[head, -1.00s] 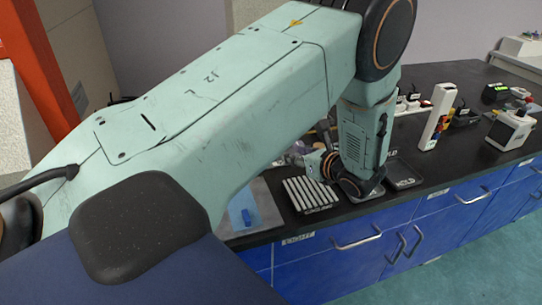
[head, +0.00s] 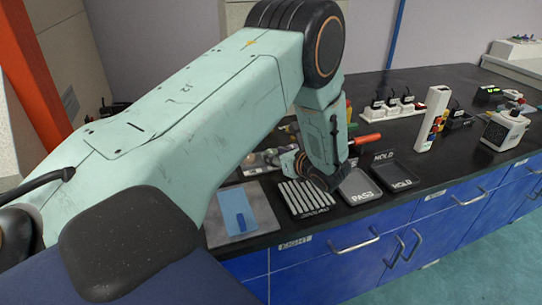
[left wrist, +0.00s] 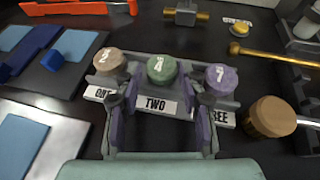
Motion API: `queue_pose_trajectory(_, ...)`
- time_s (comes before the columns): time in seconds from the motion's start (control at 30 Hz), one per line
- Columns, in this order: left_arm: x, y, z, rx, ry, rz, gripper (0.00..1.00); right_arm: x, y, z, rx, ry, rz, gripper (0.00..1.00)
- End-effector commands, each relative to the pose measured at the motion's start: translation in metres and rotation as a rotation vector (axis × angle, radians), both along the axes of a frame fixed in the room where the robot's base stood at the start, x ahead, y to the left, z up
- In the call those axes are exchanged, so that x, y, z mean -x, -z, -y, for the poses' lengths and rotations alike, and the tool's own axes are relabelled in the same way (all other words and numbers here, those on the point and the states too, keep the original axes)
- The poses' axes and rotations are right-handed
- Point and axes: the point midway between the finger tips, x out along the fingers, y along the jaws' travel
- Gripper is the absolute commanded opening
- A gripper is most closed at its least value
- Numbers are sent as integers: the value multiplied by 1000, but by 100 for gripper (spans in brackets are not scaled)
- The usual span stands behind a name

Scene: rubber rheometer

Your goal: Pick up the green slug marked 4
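The green slug marked 4 (left wrist: 162,70) stands in the middle place of a grey rack, behind the label TWO (left wrist: 155,104). A brown slug marked 2 (left wrist: 109,61) stands to its left at ONE, and a purple slug marked 7 (left wrist: 220,79) to its right at THREE. My left gripper (left wrist: 160,100) is open, its two fingers spread in front of the rack on either side of the green slug, with nothing between them. In the head view my left gripper (head: 325,180) is low over the bench; I cannot make out the green slug there.
A brown cylinder (left wrist: 272,117) stands right of the rack. A blue block (left wrist: 53,61) lies left of it. A brass rod (left wrist: 262,54) lies behind.

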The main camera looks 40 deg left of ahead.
Motion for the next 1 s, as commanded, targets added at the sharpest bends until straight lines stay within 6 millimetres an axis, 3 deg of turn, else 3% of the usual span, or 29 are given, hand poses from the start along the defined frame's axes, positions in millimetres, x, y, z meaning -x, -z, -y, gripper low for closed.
queue_pose_trajectory(0.1,-1,0,-1,0,0,0,39,0,0,0,0,0,0,40)
queue_pose_trajectory(0.4,0,0,-1,0,0,0,15,0,0,0,0,0,0,40)
queue_pose_trajectory(0.67,-1,-4,0,0,1,0,15,0,-1,0,0,0,0,40)
queue_pose_trajectory(1.0,-1,-66,-1,0,-1,4,15,0,-15,0,0,0,0,40)
